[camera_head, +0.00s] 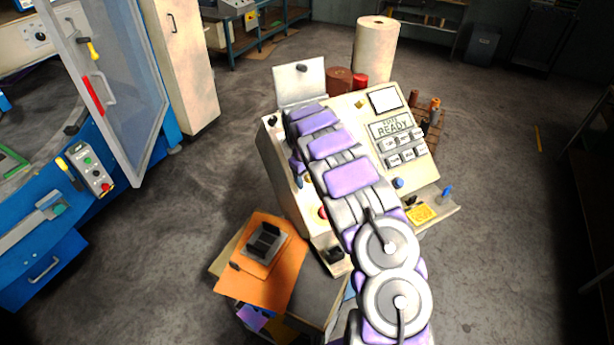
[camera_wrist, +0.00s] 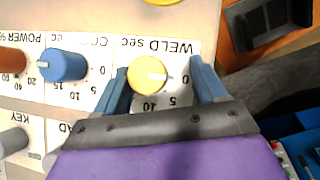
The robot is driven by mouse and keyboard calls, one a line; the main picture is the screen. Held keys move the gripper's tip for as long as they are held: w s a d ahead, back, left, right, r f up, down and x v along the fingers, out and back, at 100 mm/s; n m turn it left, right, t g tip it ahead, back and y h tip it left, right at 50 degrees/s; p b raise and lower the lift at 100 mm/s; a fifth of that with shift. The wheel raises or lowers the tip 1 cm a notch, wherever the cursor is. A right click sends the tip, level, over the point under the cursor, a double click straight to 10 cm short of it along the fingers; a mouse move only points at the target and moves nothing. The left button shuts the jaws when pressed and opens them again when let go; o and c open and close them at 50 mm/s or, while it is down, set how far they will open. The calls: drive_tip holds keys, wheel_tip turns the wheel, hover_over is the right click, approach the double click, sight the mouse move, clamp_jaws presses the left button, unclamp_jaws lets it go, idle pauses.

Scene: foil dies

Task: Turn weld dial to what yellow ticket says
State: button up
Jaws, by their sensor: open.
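The weld dial (camera_wrist: 146,79) is a round yellow knob under the label "WELD sec" in the wrist view. Its white mark points right, close to the 0; 5 and 10 lie below. My gripper (camera_wrist: 162,68) is open, with one blue finger on each side of the dial. The left finger is close to the knob; a gap shows on the right. I cannot tell whether either finger touches it. In the head view my arm covers much of the panel, and the fingers are hidden. A yellow ticket (camera_head: 421,214) lies at the machine's lower right; its writing is too small to read.
Left of the weld dial are a blue dial (camera_wrist: 63,65) and an orange power dial (camera_wrist: 10,60). The cream machine (camera_head: 283,190) has a display (camera_head: 391,126) reading "READY". An orange board (camera_head: 240,282) with a dark block (camera_head: 264,241) stands beside it. Floor is open on the right.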

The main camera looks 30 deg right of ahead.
drive_tip(key=shift+s+d+f, duration=0.1)
drive_tip(key=shift+d, duration=1)
drive_tip(key=c, duration=0.5)
drive_tip(key=shift+c, duration=0.4)
drive_tip(key=shift+a, duration=0.6)
drive_tip(key=c, duration=0.5)
drive_tip(key=shift+d, duration=0.15)
drive_tip(key=shift+c, duration=0.2)
drive_tip(key=shift+d, duration=0.1)
